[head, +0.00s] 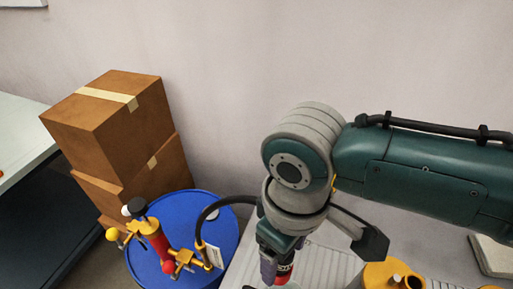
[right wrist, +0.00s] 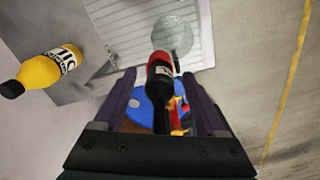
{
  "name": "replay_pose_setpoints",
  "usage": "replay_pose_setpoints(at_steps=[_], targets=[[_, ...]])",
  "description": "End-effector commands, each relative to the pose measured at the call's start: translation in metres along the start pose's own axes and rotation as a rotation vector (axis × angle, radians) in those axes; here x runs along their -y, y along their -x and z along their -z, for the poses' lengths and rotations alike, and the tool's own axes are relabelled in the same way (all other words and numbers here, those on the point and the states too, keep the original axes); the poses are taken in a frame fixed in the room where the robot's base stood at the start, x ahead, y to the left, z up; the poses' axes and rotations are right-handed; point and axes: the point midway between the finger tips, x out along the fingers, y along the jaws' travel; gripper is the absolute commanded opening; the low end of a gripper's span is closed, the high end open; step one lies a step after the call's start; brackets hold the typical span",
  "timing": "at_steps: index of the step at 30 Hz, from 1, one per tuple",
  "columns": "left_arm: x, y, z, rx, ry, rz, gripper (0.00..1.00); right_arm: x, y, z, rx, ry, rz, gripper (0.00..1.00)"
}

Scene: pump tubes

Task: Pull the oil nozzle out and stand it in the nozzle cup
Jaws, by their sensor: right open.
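My right gripper (head: 268,265) points down at the bottom centre of the head view, partly hidden by its own wrist. In the right wrist view its jaws (right wrist: 160,92) are open, with a black bottle-like thing with a red end (right wrist: 161,70) between or beyond them; I cannot tell if they touch it. A black hose (head: 212,205) arcs from the red pump (head: 155,238) on the blue drum (head: 190,203) and passes behind my wrist. A round grey-green thing (right wrist: 172,37) on a ribbed pale surface may be the cup; I cannot tell. My left gripper is out of view.
Stacked cardboard boxes (head: 110,120) stand behind the drum on the left, beside a pale-topped table (head: 18,130). A yellow container (head: 375,275) stands at the bottom right. In the right wrist view a yellow bottle (right wrist: 38,73) is at the left. The wall is behind.

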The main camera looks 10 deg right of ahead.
Motion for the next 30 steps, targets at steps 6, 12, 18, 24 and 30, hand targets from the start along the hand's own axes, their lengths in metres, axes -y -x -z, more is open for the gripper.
replay_pose_setpoints(at_steps=[6, 12, 18, 24, 30], targets=[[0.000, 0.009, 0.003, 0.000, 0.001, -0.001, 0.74, 0.000, 0.033, 0.001, -0.006, 0.002, 0.001, 0.73], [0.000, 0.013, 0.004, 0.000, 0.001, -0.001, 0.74, 0.000, 0.073, 0.001, -0.006, 0.001, -0.001, 0.73], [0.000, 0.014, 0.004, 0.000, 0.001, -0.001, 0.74, 0.000, 0.095, 0.000, -0.002, 0.000, 0.000, 0.73], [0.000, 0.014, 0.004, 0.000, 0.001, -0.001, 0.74, 0.000, 0.098, 0.000, -0.001, 0.000, 0.000, 0.73], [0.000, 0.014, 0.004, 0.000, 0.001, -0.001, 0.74, 0.002, 0.098, 0.000, -0.004, 0.001, 0.004, 0.73]])
